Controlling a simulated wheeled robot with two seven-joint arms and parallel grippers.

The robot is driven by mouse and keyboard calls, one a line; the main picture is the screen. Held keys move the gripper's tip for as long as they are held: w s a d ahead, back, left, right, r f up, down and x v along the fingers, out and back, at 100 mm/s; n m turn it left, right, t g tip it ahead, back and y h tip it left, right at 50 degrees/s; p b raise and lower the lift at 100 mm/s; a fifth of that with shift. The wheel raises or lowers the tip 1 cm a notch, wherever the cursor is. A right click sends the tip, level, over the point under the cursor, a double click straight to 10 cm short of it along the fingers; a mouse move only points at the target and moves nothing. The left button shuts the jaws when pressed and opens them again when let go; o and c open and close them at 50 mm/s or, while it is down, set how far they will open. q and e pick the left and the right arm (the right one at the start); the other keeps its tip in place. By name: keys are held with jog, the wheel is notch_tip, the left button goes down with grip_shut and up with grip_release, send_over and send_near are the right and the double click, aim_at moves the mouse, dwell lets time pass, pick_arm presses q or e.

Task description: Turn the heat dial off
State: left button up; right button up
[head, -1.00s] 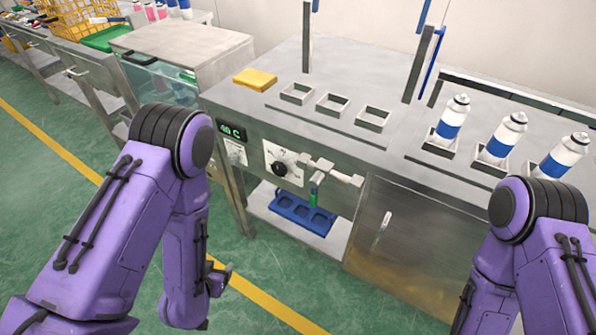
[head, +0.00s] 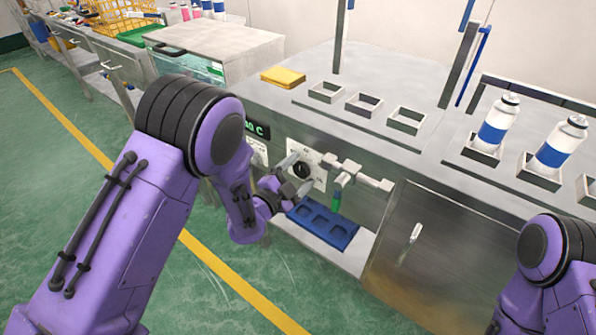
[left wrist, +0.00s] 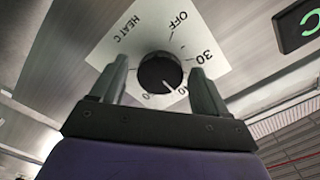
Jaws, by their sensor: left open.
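The heat dial is a black round knob (left wrist: 160,73) on a white plate marked HEAT C, OFF and 30 in the left wrist view. Its white pointer line points to the lower right, away from OFF. In the head view the dial (head: 301,170) is on the bench's front panel. My left gripper (left wrist: 159,66) is open, with one finger on each side of the knob. I cannot tell whether the fingers touch it. In the head view the left gripper (head: 296,176) is at the dial plate. My right gripper is out of view.
A green-lit display (head: 257,130) sits left of the dial, partly hidden by my left arm. A blue tray (head: 325,225) lies on the shelf below. White bottles (head: 497,125) stand in holders on the bench.

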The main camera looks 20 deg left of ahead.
pick_arm(q)
jog(key=shift+w, duration=0.1)
jog(key=c, duration=1)
jog(key=shift+c, duration=0.2)
jog(key=shift+n, duration=0.4)
jog(key=n, duration=0.5)
jog(key=shift+n+p, duration=0.3)
jog(key=n, duration=0.5)
jog(key=shift+p, duration=0.4)
jog(key=n+p, duration=0.1)
jog(key=n, duration=0.5)
jog(key=shift+n, duration=0.4)
jog(key=n, duration=0.5)
jog(key=shift+n, duration=0.4)
jog(key=shift+f, duration=0.1)
